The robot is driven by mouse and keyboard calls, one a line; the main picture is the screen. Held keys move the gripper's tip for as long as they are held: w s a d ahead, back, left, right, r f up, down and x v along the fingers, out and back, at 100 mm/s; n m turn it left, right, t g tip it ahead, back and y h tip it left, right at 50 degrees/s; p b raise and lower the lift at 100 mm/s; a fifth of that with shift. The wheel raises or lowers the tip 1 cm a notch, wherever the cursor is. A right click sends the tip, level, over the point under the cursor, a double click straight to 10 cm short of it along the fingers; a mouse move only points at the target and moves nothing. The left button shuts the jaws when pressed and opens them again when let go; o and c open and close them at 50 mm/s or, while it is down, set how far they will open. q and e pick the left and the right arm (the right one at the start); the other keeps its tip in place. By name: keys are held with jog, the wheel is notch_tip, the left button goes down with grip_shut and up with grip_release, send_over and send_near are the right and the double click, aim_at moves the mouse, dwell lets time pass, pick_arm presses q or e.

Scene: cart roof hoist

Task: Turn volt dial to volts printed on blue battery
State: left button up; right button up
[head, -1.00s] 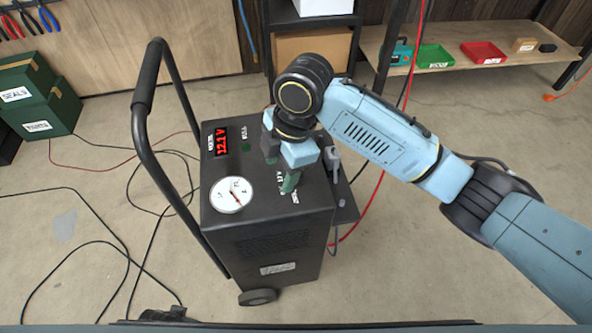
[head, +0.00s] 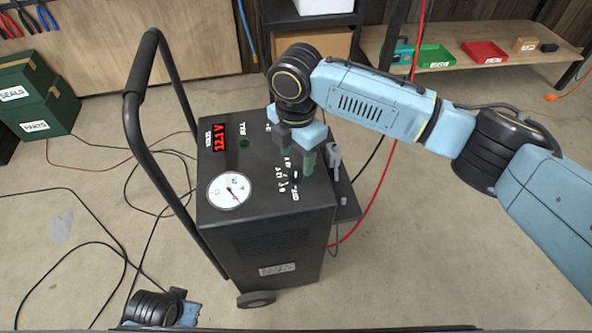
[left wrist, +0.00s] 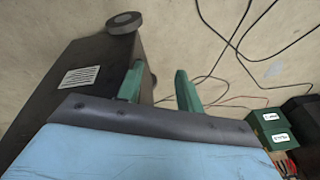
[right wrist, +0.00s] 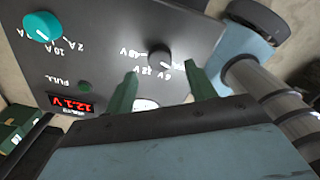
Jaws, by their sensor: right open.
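The volt dial (right wrist: 158,56) is a dark round knob on the charger cart's top panel in the right wrist view. Printed labels around it include 48 V, 12 V and 6 V; its exact setting is unclear. My right gripper (right wrist: 161,74) is open, its green fingers apart on either side of the dial's near side, with no visible contact. In the head view the right gripper (head: 297,160) is over the right part of the panel. My left gripper (left wrist: 157,72) is open and empty, low beside the cart. No blue battery is visible.
The black cart (head: 262,240) has a tall handle (head: 140,75), a red 12.1 V display (head: 231,135) and a round gauge (head: 229,190). A teal amp knob (right wrist: 41,27) is on the same panel. Cables lie on the floor at left. Green boxes (head: 38,95) stand behind.

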aim_at(296, 171)
pick_arm(q)
jog(key=shift+w+d+r+b, duration=0.2)
jog(key=shift+d+r, duration=0.15)
jog(key=shift+r, duration=0.3)
jog(key=shift+w+d+r+b, duration=0.1)
jog(key=shift+d+r+b, duration=0.15)
jog(key=shift+r, duration=0.35)
jog(key=shift+w+d+r+b, duration=0.15)
jog(key=shift+d+r, duration=0.25)
jog(key=shift+r, duration=0.25)
pick_arm(e)
jog(key=shift+f, duration=2.35)
jog(key=shift+c, duration=0.2)
jog(key=c, duration=0.9)
